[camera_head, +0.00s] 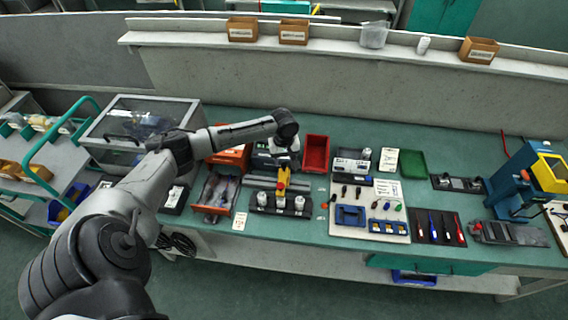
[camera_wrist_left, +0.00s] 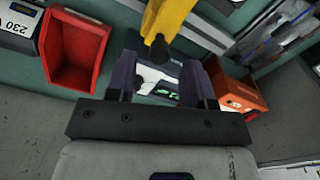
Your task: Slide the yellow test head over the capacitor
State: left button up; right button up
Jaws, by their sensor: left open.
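The yellow test head (camera_head: 283,178) stands over the middle of a dark fixture (camera_head: 268,209) on the bench. Grey cylinders stand on that fixture, one left (camera_head: 262,197) and one right (camera_head: 299,202) of the test head; I cannot tell for sure which part is the capacitor. My left gripper (camera_head: 285,156) is just behind and above the test head, its fingers hard to make out there. My right gripper is not in view.
A red bin (camera_head: 316,154) is to the right of the gripper, and an orange bin (camera_head: 213,195) with bagged items is left of the fixture. A tool board (camera_head: 347,192) lies to the right. A clear-lidded box (camera_head: 140,118) stands left, beneath my arm.

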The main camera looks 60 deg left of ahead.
pick_arm(q)
jog(key=shift+f, duration=1.3)
grip_shut()
